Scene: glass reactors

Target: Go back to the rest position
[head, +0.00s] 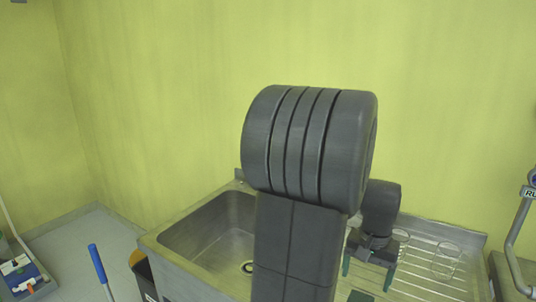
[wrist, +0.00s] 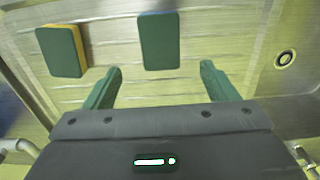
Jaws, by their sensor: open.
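My gripper (head: 368,272) hangs over the ribbed drainboard (head: 420,282) of a steel sink, beyond my dark arm. In the wrist view its two green fingers (wrist: 160,85) are spread apart with nothing between them. Two flat green pads lie on the drainboard beyond the fingertips: one with a yellow edge (wrist: 60,50) at the left, one with a blue edge (wrist: 158,42) near the middle. Both are apart from the fingers. My arm hides part of the sink and drainboard in the head view.
The sink basin (head: 212,235) is left of my arm; its drain (wrist: 285,58) shows in the wrist view. Clear glass vessels (head: 446,260) stand right of my gripper. A metal pipe frame (head: 515,245) stands at the far right. A blue-handled pole (head: 98,264) is at the left.

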